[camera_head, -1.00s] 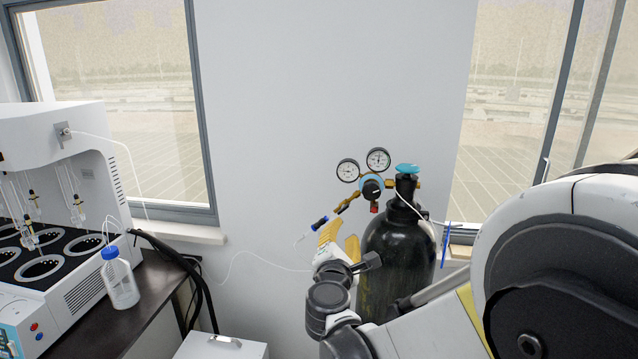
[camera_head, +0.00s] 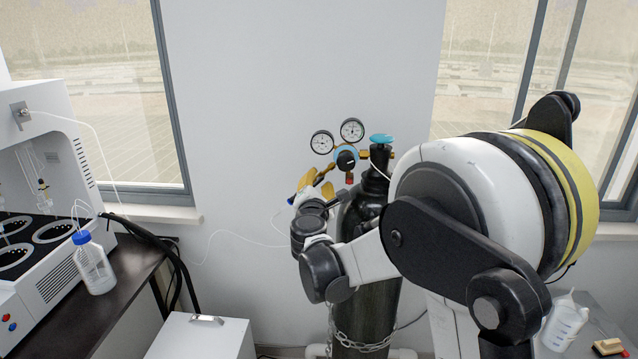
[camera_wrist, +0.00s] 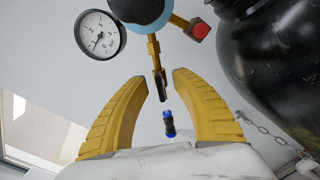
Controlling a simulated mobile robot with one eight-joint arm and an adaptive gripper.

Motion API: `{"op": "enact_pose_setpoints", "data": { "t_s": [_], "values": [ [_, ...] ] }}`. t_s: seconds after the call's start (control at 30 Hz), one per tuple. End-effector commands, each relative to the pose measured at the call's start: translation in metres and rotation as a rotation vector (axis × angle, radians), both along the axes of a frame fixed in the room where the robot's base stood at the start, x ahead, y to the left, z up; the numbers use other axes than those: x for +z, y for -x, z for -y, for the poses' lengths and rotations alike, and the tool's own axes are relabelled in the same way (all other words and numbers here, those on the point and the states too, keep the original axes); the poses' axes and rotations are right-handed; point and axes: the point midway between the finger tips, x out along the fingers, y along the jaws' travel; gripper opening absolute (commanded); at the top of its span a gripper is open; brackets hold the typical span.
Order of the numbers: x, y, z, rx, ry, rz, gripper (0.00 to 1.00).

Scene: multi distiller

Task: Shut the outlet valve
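A regulator with two round gauges (camera_head: 351,131) sits beside the black gas cylinder (camera_head: 372,215). In the wrist view, a brass outlet stem (camera_wrist: 153,50) comes down from the blue regulator body (camera_wrist: 140,8), with a dark, narrow piece (camera_wrist: 160,86) at its lower end that looks like the outlet valve. A blue-and-black fitting (camera_wrist: 169,123) shows below it. My gripper (camera_wrist: 158,80) is open, with one yellow finger on each side of the outlet line. I cannot tell whether either finger touches it. In the head view, my gripper (camera_head: 318,182) partly covers the outlet.
The black cylinder stands close to the right finger, with a chain (camera_head: 362,342) around its lower part. A red-tipped part (camera_wrist: 197,29) hangs from the regulator. A multi distiller (camera_head: 35,200) and blue-capped bottle (camera_head: 93,265) stand left. A white box (camera_head: 200,338) is below.

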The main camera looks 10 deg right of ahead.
Motion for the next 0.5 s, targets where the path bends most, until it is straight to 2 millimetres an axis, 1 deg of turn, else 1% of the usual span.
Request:
{"op": "enact_pose_setpoints", "data": {
  "t_s": [0.1,0.13,0.17,0.2,0.23,0.5],
  "values": [
    [0.0001,0.0002,-0.0001,0.000,0.000,0.000,0.32],
    [0.0001,0.0003,-0.0002,0.000,0.000,0.000,0.28],
    [0.0001,0.0003,-0.0002,0.000,0.000,0.000,0.19],
    [0.0001,0.0003,-0.0002,0.000,0.000,0.000,0.06],
    [0.0001,0.0004,-0.0002,0.000,0.000,0.000,0.00],
    [0.0001,0.0004,-0.0001,0.000,0.000,0.000,0.00]
  ]
}}
